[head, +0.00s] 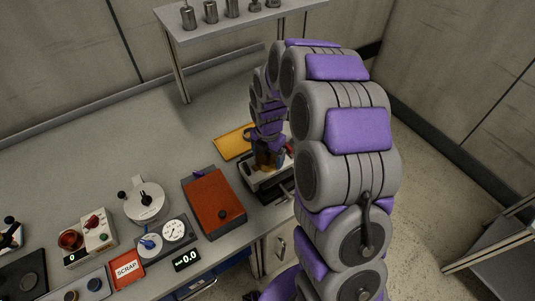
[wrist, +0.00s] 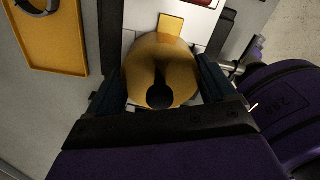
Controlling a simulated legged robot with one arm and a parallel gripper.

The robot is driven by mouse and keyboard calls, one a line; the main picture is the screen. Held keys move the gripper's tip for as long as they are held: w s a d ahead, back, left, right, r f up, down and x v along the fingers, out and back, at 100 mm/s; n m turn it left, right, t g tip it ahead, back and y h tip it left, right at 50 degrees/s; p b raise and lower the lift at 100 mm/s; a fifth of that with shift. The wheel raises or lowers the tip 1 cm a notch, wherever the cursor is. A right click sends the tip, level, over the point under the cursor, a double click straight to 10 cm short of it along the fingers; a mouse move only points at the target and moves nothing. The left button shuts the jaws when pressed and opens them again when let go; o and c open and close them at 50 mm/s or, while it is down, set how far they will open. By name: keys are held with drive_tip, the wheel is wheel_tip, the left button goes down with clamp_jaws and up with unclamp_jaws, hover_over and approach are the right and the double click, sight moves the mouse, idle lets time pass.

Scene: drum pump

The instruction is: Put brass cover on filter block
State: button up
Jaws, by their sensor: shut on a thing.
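My gripper (wrist: 161,88) is shut on the brass cover (wrist: 148,62), with one dark finger on each side of it. The cover is rounded and brass-coloured, with a dark knob or opening at its near side. In the head view my gripper (head: 268,150) and the cover are small and partly hidden by my arm. They are over a pale block with dark sides, apparently the filter block (head: 259,184). A pale surface (wrist: 198,22) with a red part shows beyond the cover in the wrist view. I cannot tell whether the cover touches the block.
A yellow tray (head: 229,145) lies behind and left of the block. It also shows in the wrist view (wrist: 58,45). A red-topped box (head: 212,203) stands left of the block. Gauges (head: 173,231), a SCRAP plate (head: 126,268) and controls fill the bench front. The bench's back left is clear.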

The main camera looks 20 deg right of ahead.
drive_tip(key=o, duration=1)
drive_tip(key=shift+r+p, duration=2.1)
drive_tip(key=shift+r, duration=1.9)
